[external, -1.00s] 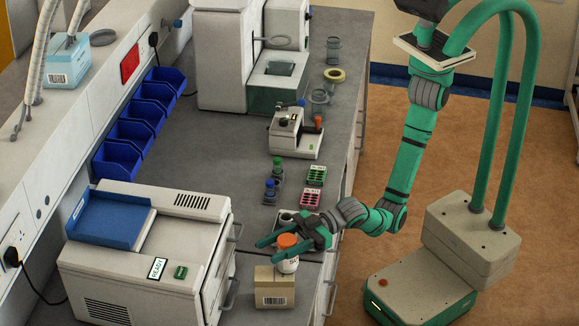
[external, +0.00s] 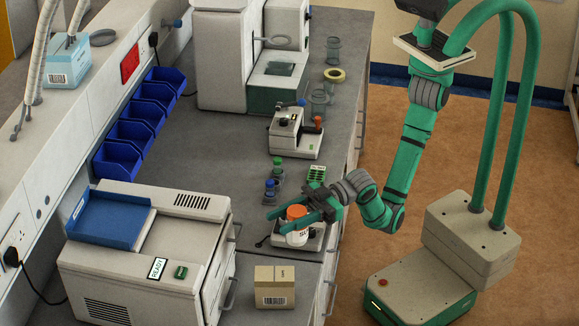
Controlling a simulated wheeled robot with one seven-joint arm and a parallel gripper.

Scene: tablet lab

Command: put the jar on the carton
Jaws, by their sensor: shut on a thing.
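The jar (external: 298,238) is white with an orange lid and dark lettering, and looks upright. My gripper (external: 278,222) is shut on it, with the green fingers on either side. The jar shows in front of a small grey instrument with a dark knob; I cannot tell whether it touches it. The carton (external: 272,290) is a tan box with a barcode label, on the bench front below the jar in the picture. The jar is apart from the carton, and the carton's top is clear.
The grey instrument (external: 316,243) is partly hidden by my gripper and the jar. Blue- and green-capped bottles (external: 270,191) and a green tube rack (external: 316,173) stand behind. A large white machine (external: 150,250) is left of the carton. The bench right of the carton is narrow.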

